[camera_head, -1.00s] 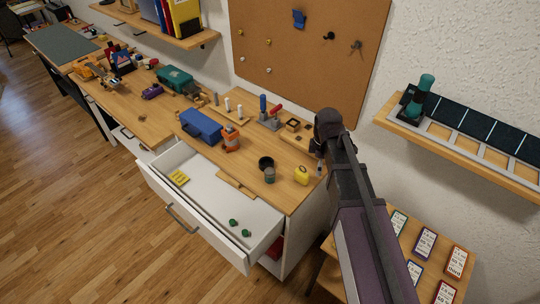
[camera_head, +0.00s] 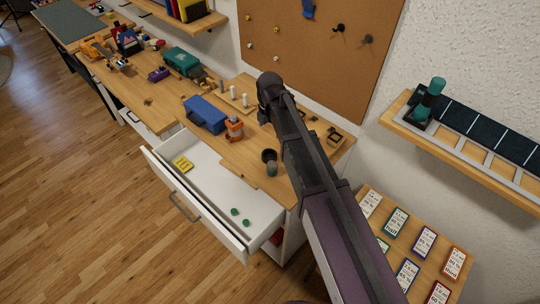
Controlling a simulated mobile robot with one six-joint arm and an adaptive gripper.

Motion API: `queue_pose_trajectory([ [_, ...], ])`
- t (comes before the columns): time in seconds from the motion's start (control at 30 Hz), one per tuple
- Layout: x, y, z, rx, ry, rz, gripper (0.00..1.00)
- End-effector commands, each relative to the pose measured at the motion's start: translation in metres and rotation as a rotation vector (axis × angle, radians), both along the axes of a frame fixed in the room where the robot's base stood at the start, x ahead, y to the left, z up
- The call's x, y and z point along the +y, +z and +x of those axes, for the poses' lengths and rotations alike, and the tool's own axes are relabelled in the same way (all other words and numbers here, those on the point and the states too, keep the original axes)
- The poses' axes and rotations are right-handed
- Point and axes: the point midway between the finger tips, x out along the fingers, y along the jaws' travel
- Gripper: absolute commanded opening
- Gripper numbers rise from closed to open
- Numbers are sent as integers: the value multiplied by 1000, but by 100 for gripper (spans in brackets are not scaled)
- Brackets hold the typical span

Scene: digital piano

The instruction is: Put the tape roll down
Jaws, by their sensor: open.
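A dark round piece (camera_head: 268,156) with a hollow top sits on the wooden desk top near its front edge, above the open drawer. It may be the tape roll, but it is too small to be sure. My arm reaches in from the lower right, and its dark end, with my gripper (camera_head: 264,116), is over the back part of the desk, beyond that piece and apart from it in the picture. The gripper is open. Its fingertips are mostly hidden, and I see nothing held.
A small green-grey can (camera_head: 271,170) stands right beside the dark piece. A blue box (camera_head: 204,114) and an orange-and-grey object (camera_head: 234,128) stand to the left. The white drawer (camera_head: 215,190) is pulled out, holding a yellow item and green pieces.

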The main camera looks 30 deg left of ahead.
Motion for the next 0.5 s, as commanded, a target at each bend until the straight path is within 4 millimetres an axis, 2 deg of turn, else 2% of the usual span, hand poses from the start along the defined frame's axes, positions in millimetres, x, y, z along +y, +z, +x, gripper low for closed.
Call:
queue_pose_trajectory([
  [0.27,-1,-6,0,0,-2,0,100],
  [0.5,-1,-23,1,0,-3,0,100],
])
